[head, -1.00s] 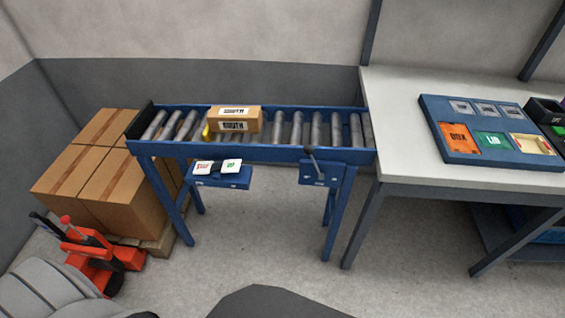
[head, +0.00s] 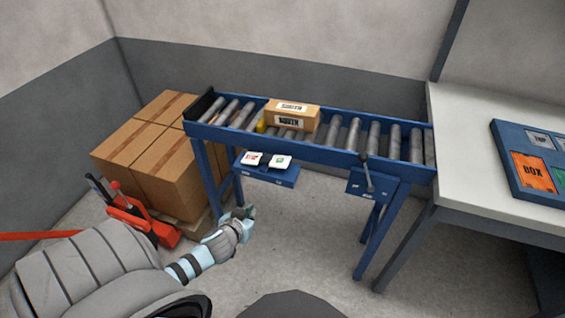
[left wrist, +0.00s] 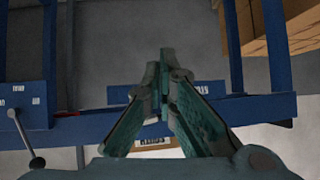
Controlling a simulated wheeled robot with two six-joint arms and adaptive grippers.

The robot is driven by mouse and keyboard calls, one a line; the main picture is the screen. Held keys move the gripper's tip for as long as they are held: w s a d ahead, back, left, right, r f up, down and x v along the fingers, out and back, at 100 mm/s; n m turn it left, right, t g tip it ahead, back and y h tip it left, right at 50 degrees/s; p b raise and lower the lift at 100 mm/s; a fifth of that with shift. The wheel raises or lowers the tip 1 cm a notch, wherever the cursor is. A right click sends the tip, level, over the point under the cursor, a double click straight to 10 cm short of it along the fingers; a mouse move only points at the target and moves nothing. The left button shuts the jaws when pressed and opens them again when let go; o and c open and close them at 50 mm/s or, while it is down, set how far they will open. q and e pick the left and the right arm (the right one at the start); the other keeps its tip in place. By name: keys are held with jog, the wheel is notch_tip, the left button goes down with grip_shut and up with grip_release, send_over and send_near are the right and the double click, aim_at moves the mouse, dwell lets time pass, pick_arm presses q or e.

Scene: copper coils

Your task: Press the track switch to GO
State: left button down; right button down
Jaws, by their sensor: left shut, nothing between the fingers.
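The track switch is a blue box (head: 267,174) hung on the front of the roller conveyor. Its top carries a red-marked white plate (head: 250,159) on the left and a green-marked plate (head: 280,161) on the right, with a dark part between. Which side is pressed I cannot tell. My left gripper (head: 247,212) is shut and empty, in front of and below the switch box, apart from it. In the left wrist view the shut fingertips (left wrist: 163,72) overlap a blue panel (left wrist: 200,93), probably the switch box front. The plates are not visible there. My right gripper is out of view.
A cardboard box (head: 292,115) sits on the conveyor rollers. A lever (head: 366,173) stands on a blue housing at right. Stacked cartons (head: 150,150) and a red pallet jack (head: 130,216) are at left. A worktable (head: 480,185) stands at right. Floor before the conveyor is clear.

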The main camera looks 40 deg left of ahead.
pick_arm(q)
jog(key=w+d+r+t, duration=0.1)
jog(key=w+r+t, duration=0.1)
jog(key=r, duration=0.6)
jog(key=w+d+r+n+t+b, duration=0.1)
jog(key=w+d+r+t, duration=0.1)
jog(key=r, duration=0.7)
jog(key=shift+w+n, duration=0.3)
jog(key=shift+w, duration=0.45)
jog(key=shift+w+f, duration=0.1)
jog(key=shift+w, duration=0.05)
jog(key=b, duration=0.2)
send_over(284, 163)
jog(key=s+d, duration=0.1)
jog(key=s, duration=0.3)
notch_tip(284, 163, down, 2)
jog(key=shift+w+d+f+b, duration=0.15)
jog(key=shift+w+f+b, duration=0.1)
jog(key=shift+f, duration=0.45)
jog(key=shift+w+d+f+b, duration=0.2)
jog(key=shift+f, duration=0.55)
jog(key=shift+w+d+f+b, duration=0.15)
jog(key=shift+w+f+b, duration=0.1)
jog(key=shift+f, duration=0.45)
